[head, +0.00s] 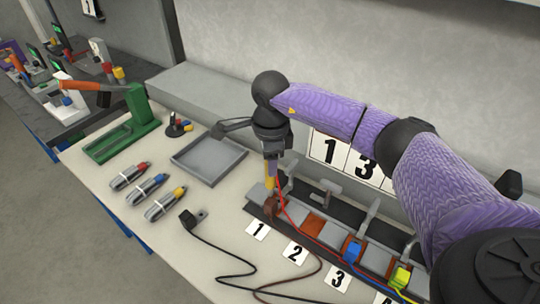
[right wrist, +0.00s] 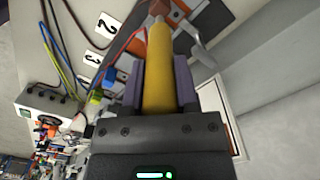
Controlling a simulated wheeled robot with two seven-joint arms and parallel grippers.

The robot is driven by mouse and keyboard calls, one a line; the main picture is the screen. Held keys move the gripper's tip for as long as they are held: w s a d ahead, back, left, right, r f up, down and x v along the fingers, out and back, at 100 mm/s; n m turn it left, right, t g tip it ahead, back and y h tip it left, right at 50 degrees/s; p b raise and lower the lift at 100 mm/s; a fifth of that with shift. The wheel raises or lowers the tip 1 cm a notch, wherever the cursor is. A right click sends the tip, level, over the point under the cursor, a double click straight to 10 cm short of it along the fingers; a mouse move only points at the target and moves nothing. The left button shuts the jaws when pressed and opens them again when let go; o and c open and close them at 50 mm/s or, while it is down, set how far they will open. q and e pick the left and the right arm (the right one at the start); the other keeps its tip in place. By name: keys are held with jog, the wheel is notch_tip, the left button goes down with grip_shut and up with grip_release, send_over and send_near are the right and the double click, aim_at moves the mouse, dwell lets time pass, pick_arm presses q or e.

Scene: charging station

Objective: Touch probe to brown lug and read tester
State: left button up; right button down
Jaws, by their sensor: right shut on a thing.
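My right gripper (head: 270,157) reaches down over the left end of the terminal rail and is shut on a yellow probe. The yellow probe (head: 269,183) points down at the brown lug (head: 271,206) by label 1. Its tip is at or just above the lug; I cannot tell if they touch. In the right wrist view the yellow probe (right wrist: 158,75) lies between the two fingers, and its far end overlaps the rail area. No tester reading is legible. My left gripper is not in view.
The rail also holds a blue lug (head: 352,249) and a yellow-green lug (head: 400,277) with wires. A black cable (head: 222,272) lies in front. A grey tray (head: 208,160), several silver tools (head: 146,189) and a green stand (head: 140,115) are to the left.

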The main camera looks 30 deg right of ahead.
jog(key=shift+f, duration=0.6)
jog(key=shift+f+b, duration=0.55)
jog(key=shift+f, duration=0.1)
dwell(0.7)
jog(key=shift+r, duration=0.1)
notch_tip(320, 180, up, 6)
jog(key=p, duration=0.5)
jog(key=shift+r, duration=0.1)
